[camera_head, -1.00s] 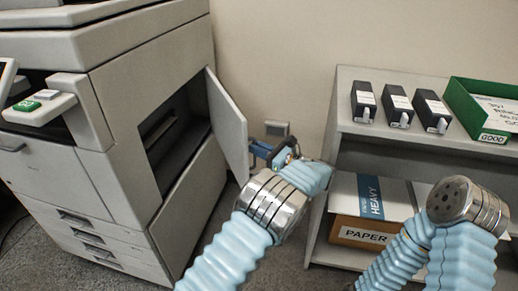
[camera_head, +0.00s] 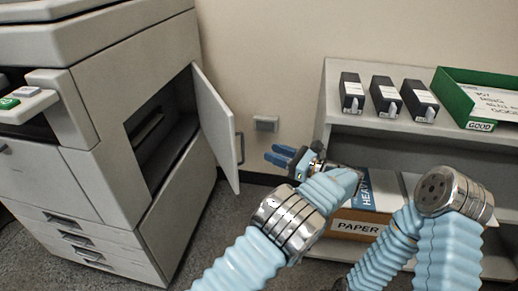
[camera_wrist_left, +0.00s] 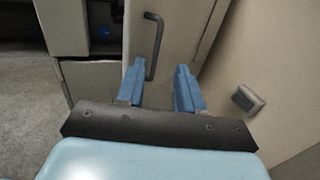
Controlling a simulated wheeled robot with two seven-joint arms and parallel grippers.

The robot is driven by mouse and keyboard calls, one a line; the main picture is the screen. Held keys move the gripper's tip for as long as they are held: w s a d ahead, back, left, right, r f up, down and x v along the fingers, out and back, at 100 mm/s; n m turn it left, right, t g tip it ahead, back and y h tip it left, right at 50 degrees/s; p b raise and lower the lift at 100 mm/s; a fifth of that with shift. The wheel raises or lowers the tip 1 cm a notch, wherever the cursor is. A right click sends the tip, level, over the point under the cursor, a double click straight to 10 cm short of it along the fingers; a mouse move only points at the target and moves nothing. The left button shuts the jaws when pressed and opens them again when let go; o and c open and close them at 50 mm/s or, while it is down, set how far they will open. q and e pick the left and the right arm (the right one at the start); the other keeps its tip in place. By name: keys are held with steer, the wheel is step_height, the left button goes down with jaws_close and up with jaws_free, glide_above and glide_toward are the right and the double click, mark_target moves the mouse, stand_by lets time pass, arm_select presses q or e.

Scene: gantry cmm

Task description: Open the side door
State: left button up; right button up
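The side door (camera_head: 216,124) of the grey copier (camera_head: 70,150) stands swung out, and the dark cavity (camera_head: 163,122) behind it shows. A dark bar handle (camera_head: 240,148) is on the door's outer face near its free edge. My left gripper (camera_head: 281,155) is to the right of the door, apart from the handle. In the left wrist view, its two blue fingers (camera_wrist_left: 157,84) are spread with nothing between them. The handle (camera_wrist_left: 154,46) shows ahead of them, beyond the left fingertip. My right arm is at lower right in the head view, but its gripper is out of sight.
A grey shelf unit (camera_head: 338,115) on the right holds several dark boxes, a green tray (camera_head: 457,98) and a paper carton (camera_head: 352,229). A wall outlet (camera_head: 266,123) is behind my left gripper. Carpet is clear below the door.

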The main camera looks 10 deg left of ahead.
arm_select(q)
steer(key=shift+v, duration=1.6)
